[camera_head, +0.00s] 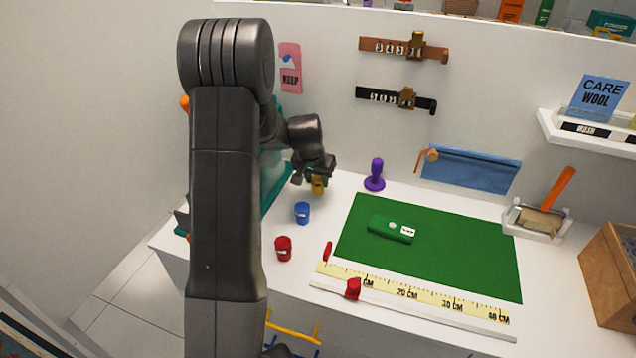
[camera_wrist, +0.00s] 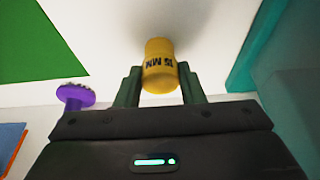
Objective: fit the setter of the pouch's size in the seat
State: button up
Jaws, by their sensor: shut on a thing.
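My gripper (camera_head: 317,178) is shut on a yellow setter (camera_wrist: 159,66), a small cylinder marked 15 MM, near the back left of the white table. It also shows under my gripper in the head view (camera_head: 318,187); I cannot tell whether it touches the table. A blue setter (camera_head: 302,212) and a red setter (camera_head: 283,248) stand on the table in front of it. A green pouch (camera_head: 383,226) with a white label, too small to read, lies on the green mat (camera_head: 460,259). I cannot make out the seat.
A purple flanged tool (camera_head: 375,178) stands right of my gripper and shows in the wrist view (camera_wrist: 75,95). A yellow ruler (camera_head: 430,298) with a red slider (camera_head: 353,289) lies along the front. A brush tray (camera_head: 537,222) and wooden box (camera_head: 610,278) stand right.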

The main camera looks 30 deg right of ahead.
jog(key=shift+r+p, duration=0.65)
jog(key=shift+r, duration=1.2)
dwell(1.3)
jog(key=shift+r+p, duration=1)
jog(key=shift+r, duration=1)
